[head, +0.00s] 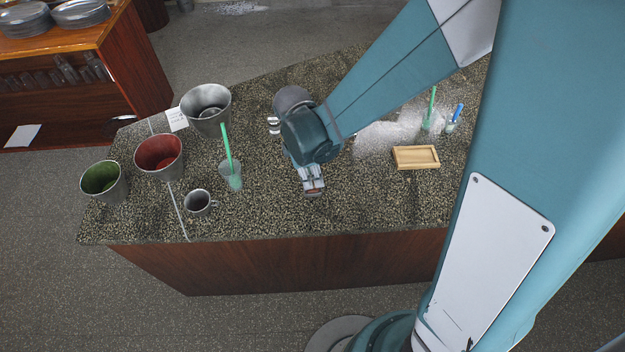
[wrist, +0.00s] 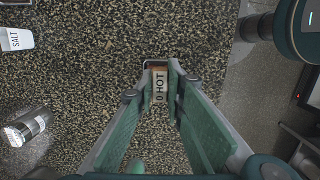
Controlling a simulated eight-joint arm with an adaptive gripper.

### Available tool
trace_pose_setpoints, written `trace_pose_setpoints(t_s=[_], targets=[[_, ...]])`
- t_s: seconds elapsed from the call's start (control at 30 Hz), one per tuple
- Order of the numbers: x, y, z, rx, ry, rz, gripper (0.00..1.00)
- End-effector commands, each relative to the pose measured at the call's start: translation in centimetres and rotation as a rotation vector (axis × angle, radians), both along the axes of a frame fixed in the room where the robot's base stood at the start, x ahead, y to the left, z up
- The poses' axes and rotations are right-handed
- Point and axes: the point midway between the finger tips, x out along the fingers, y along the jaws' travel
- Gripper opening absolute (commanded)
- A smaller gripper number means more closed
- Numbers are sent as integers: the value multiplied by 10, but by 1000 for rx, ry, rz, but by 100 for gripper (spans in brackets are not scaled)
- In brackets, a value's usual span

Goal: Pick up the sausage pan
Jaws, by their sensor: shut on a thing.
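My gripper (head: 313,186) is low over the speckled counter, towards its front edge. In the wrist view, my gripper's fingers (wrist: 160,88) are shut on a small brownish item with a pale label reading "HOT" (wrist: 160,85). The fingers cover its sides, so its full shape is hidden. I cannot tell whether it touches the counter. I cannot make out a sausage pan in either view.
A metal bucket (head: 206,108), red bucket (head: 158,157), green bucket (head: 102,181), mug (head: 198,201) and cup with green straw (head: 231,177) stand left. A wooden tray (head: 416,157) lies right. A salt container (wrist: 15,39) and a lying bottle (wrist: 27,127) are near my gripper.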

Motion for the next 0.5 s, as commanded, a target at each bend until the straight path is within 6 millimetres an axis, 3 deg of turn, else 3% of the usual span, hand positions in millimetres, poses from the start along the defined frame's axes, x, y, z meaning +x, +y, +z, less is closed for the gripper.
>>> trace_pose_setpoints(t_s=[0.5], targets=[[0, 0, 58, 0, 0, 0, 0]])
